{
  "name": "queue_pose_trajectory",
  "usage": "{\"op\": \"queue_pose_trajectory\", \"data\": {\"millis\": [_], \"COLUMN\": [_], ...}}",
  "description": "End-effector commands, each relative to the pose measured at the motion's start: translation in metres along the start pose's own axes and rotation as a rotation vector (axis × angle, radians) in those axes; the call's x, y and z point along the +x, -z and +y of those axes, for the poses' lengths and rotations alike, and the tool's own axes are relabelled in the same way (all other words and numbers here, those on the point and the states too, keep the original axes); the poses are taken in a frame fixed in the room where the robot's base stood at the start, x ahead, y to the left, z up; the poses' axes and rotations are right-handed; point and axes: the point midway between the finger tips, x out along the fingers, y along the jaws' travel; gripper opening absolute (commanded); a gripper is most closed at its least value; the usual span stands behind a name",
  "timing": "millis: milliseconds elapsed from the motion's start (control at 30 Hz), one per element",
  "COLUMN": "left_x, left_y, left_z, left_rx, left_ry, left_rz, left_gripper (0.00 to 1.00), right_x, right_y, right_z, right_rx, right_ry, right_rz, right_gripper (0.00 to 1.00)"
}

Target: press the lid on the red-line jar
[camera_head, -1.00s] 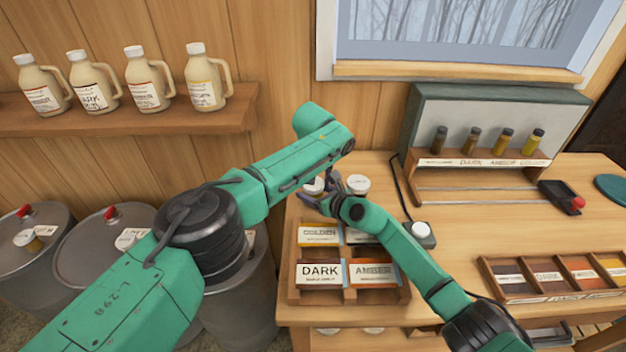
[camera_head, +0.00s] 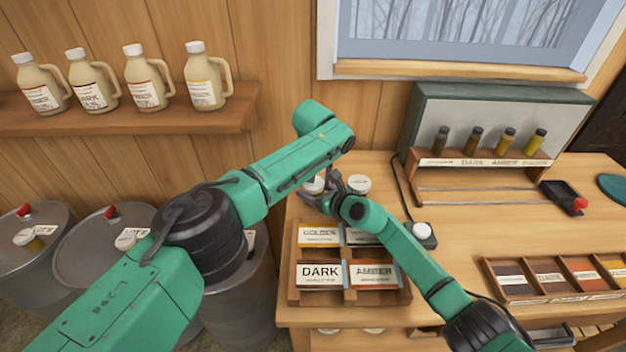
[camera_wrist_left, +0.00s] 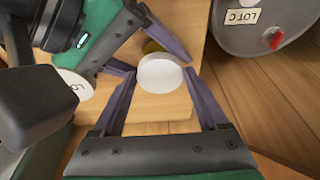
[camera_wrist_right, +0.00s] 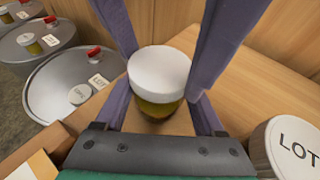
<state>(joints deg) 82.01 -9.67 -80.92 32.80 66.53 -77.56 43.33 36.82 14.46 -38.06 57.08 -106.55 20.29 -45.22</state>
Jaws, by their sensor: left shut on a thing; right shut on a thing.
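The jar (camera_wrist_right: 152,108) holds dark amber syrup and stands upright on the table. A plain white lid (camera_wrist_right: 160,72) sits level over its mouth; I cannot tell how tightly it is seated. The lid also shows in the left wrist view (camera_wrist_left: 160,74) and partly in the head view (camera_head: 313,186). My left gripper (camera_wrist_left: 160,78) is shut on the lid, one finger on each side. My right gripper (camera_wrist_right: 160,100) is shut on the jar's body below the lid. No red line is visible on the jar; the fingers and lid hide much of its side.
A second white-lidded jar (camera_head: 358,184) stands close on the right, with lettering on its lid in the right wrist view (camera_wrist_right: 292,148). A labelled wooden tray (camera_head: 345,298) lies in front. Steel drums (camera_head: 105,245) stand left of the table. A push button (camera_head: 421,232) is to the right.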

Motion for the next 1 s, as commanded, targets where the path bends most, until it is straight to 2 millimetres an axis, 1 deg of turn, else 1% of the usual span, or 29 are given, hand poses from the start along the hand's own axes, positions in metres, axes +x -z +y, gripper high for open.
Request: {"op": "queue_pose_trajectory", "data": {"millis": [33,467,1000], "left_x": [0.0001,-0.0009,0.0087], "left_y": [-0.0026,-0.0015,-0.0017], "left_z": [0.0036,0.0046,0.0036], "left_rx": [0.004,0.005,0.006], "left_ry": [-0.005,-0.007,-0.006], "left_rz": [-0.007,-0.003,0.008], "left_gripper": [0.25,0.26,0.25], "right_x": [0.0000,0.0002,0.0005], "right_y": [-0.0020,0.0009,0.0010], "right_z": [-0.0008,-0.0004,0.0025], "right_rx": [0.001,0.002,-0.001], "right_ry": [0.002,0.001,-0.005], "right_rz": [-0.004,0.002,0.003], "right_gripper": [0.00,0.00,0.00]}}
